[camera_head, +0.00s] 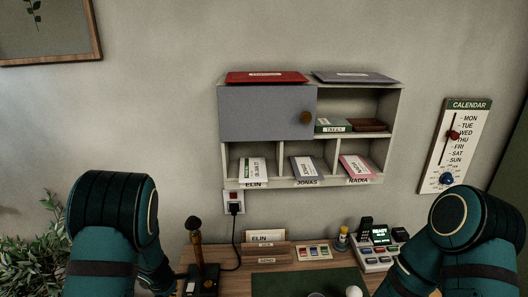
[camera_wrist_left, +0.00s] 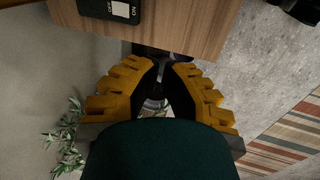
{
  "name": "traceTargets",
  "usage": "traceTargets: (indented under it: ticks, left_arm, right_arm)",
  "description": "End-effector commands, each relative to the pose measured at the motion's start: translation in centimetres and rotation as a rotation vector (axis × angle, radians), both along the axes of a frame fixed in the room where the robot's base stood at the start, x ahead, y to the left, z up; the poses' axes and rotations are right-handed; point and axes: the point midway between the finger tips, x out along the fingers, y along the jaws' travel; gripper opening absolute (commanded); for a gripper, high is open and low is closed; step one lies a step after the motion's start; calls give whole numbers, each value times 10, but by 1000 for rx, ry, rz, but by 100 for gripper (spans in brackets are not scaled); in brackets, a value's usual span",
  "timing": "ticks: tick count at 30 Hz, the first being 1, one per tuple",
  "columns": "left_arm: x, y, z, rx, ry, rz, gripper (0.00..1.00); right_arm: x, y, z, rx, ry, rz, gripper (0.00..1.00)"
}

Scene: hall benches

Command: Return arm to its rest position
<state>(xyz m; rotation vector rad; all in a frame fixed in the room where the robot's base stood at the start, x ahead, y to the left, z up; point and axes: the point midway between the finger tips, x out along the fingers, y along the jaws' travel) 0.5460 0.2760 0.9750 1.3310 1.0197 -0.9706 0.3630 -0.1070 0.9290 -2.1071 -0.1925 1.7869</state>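My left arm (camera_head: 112,215) stands in the lower left of the head view, its rounded dark teal joint uppermost. My right arm (camera_head: 462,225) stands at the lower right in a similar pose. Neither gripper shows in the head view. In the left wrist view my left gripper (camera_wrist_left: 163,66) has two yellow ridged fingers with a narrow gap between their tips. I see nothing held in it. It is beside the edge of a wooden desk top (camera_wrist_left: 190,28), with the floor showing below. My right gripper is out of view.
A wall shelf (camera_head: 268,148) holds folders and name cards. On the desk (camera_head: 222,257) are a microphone-like stand (camera_head: 196,245), a card holder (camera_head: 266,250), a device with a lit display (camera_head: 380,234) and a green mat (camera_head: 295,284). A plant (camera_head: 32,245) stands left, near my left arm.

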Motion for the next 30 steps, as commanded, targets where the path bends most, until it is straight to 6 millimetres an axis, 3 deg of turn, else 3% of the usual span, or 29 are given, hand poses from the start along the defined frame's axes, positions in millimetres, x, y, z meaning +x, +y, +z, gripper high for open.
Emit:
traceTargets:
  ticks: [1,3,8,13,16,21,24,30]
  left_arm:
    - [-21,-6,-29,12,51,-63,0]
    - [-42,-14,-53,36,98,-165,0]
    - [-92,-40,-106,73,175,-465,0]
    - [-143,-88,-154,72,151,-880,0]
    - [-163,-120,-167,59,71,-1104,0]
    - [-182,-161,-170,38,-72,-1341,0]
    - [-187,-171,-168,33,-118,-1399,0]
    - [-187,-174,-165,32,-132,-1415,0]
  right_arm:
    - [0,0,-14,-1,1,0,0]
    - [-1,1,-24,-2,3,1,0]
    - [-1,2,-51,-4,5,2,0]
    - [-3,3,-86,-7,12,4,0]
    - [-4,4,-102,-9,15,4,0]
    - [-5,4,-118,-12,16,5,0]
    - [-5,5,-120,-12,16,5,0]
    - [-5,5,-119,-12,16,6,0]
